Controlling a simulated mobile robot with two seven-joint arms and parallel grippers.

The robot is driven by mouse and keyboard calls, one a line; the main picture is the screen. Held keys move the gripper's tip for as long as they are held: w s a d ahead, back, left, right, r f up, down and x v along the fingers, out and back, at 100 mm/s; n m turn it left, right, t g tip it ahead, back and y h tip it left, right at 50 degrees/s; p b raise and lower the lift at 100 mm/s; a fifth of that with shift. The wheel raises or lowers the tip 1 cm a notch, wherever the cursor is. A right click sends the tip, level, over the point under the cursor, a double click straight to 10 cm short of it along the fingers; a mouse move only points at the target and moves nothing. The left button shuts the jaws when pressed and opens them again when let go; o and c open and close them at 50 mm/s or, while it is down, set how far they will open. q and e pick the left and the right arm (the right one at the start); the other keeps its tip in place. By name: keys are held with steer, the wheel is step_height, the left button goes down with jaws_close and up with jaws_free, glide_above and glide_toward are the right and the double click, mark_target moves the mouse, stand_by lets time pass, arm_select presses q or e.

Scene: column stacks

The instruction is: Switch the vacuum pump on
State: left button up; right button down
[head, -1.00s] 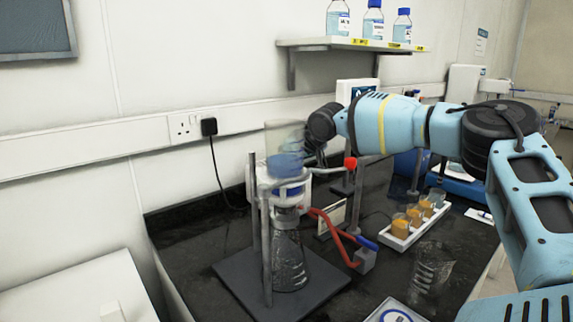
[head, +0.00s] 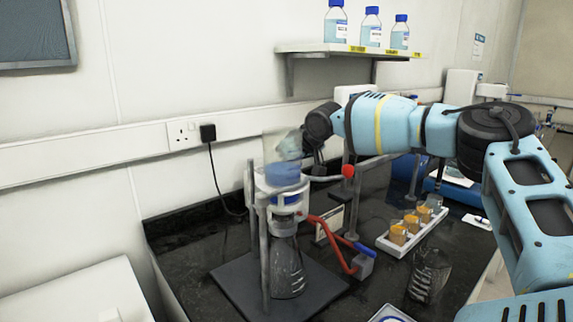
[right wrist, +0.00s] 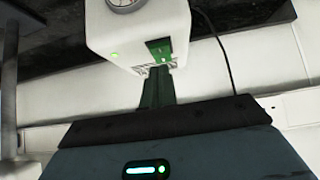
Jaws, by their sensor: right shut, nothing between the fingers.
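The vacuum pump (right wrist: 138,32) is a white box with a round gauge (right wrist: 122,4), seen in the right wrist view. A green rocker switch (right wrist: 160,50) is on its face, with a small green light (right wrist: 115,55) glowing beside it. My right gripper (right wrist: 159,72) is shut and empty, its dark fingertips at the pump's edge close to the switch; whether they touch it I cannot tell. In the head view my right arm reaches behind the filter funnel, and I cannot make out the pump or the fingertips there. My left gripper is not in view.
A filter flask (head: 286,262) with a funnel (head: 283,172) stands on a dark stand base (head: 235,283) in front of my right wrist. A red hose (head: 333,240) runs beside it. A white rack (head: 388,245) of amber samples and a glass beaker (head: 430,275) stand to the right.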

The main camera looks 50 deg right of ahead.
steer(key=shift+r, duration=0.1)
steer(key=v, duration=0.7)
steer(key=shift+s+r, duration=0.25)
steer(key=shift+s, duration=0.05)
stand_by(0.3)
